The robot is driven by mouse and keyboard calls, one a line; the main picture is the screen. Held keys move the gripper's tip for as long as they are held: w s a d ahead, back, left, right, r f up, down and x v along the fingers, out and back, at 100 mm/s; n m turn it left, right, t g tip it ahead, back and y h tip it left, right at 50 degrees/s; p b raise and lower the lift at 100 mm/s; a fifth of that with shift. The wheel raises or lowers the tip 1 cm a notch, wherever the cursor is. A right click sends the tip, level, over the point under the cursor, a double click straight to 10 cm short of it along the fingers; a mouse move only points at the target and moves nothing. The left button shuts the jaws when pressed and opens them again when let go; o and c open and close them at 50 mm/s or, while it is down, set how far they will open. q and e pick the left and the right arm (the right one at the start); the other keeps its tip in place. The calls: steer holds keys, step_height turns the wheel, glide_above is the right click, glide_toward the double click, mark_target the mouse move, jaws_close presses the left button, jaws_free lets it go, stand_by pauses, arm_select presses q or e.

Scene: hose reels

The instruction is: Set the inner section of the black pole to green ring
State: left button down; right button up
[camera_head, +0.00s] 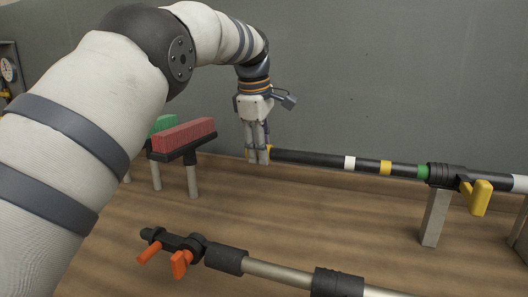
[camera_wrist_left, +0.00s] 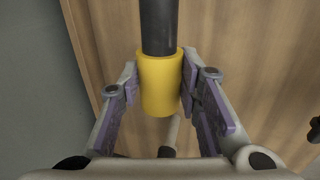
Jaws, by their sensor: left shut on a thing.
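The black pole's inner section (camera_head: 310,158) runs from the left to a black clamp collar (camera_head: 446,176). It carries a white ring (camera_head: 349,162), a yellow ring (camera_head: 385,167) and a green ring (camera_head: 423,172). The green ring shows right beside the collar's left edge. A yellow lever (camera_head: 479,198) hangs from the collar, pointing down. My left gripper (camera_head: 258,158) is shut on the pole's yellow end piece, which it mostly hides in the head view. In the left wrist view the yellow end piece (camera_wrist_left: 160,84) sits between both fingers, with the black pole (camera_wrist_left: 158,25) beyond it.
A second, silver pole (camera_head: 280,272) with orange levers (camera_head: 181,264) lies in front. A grey support post (camera_head: 435,217) holds the collar. A grey wall (camera_head: 380,70) is close behind.

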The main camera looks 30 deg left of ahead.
arm_select(q)
steer(key=c, duration=1.2)
jaws_free()
steer(key=shift+o, duration=0.2)
steer(key=v, duration=0.7)
steer(key=shift+r, duration=0.25)
steer(key=shift+f, duration=0.1)
